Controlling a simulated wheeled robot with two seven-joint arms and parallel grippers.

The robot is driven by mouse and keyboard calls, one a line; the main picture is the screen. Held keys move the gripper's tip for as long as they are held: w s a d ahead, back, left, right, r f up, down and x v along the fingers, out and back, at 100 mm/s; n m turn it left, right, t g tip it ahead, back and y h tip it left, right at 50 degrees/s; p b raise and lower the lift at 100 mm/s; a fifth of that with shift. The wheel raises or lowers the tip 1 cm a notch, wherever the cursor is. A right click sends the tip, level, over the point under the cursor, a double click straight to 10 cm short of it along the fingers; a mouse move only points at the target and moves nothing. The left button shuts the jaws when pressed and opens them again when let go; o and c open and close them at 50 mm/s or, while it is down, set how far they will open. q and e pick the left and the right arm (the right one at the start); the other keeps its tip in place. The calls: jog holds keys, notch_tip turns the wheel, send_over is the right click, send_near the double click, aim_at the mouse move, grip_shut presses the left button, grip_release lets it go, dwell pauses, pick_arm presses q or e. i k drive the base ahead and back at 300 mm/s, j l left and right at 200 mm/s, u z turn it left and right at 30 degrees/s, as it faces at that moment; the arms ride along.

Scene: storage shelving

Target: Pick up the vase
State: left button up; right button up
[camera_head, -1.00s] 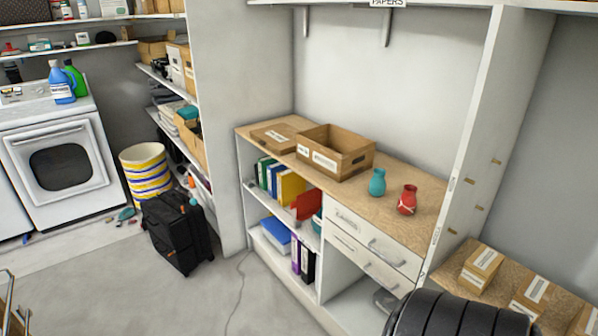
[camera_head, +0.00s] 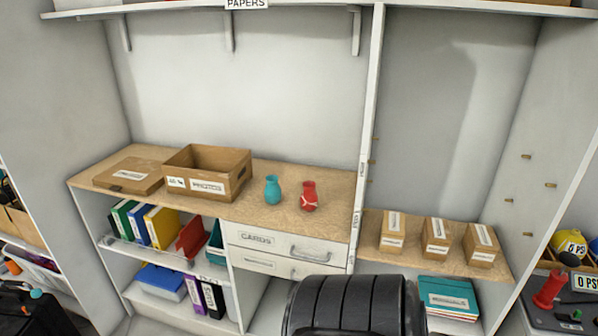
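Two small vases stand upright side by side on the wooden countertop (camera_head: 240,208). One is a teal vase (camera_head: 272,190). Neither of my grippers shows in the head view. A black ribbed part of my own body fills the bottom middle of the view, in front of the drawers.
An open cardboard box (camera_head: 208,173) labelled PHOTOS and a flat closed box (camera_head: 130,175) stand left of the vases. An upright panel (camera_head: 364,130) rises to their right. Several small boxes (camera_head: 436,236) sit on a lower shelf beyond it. The counter around the vases is clear.

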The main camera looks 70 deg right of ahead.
aim_at(272, 192)
jog(key=i+z, duration=0.15)
jog(key=z, duration=0.3)
jog(key=i+z, duration=0.15)
jog(key=z, duration=0.35)
jog(key=i+j+z, duration=0.15)
jog(key=z, duration=0.3)
jog(key=i+j+z, duration=0.15)
jog(key=z, duration=0.3)
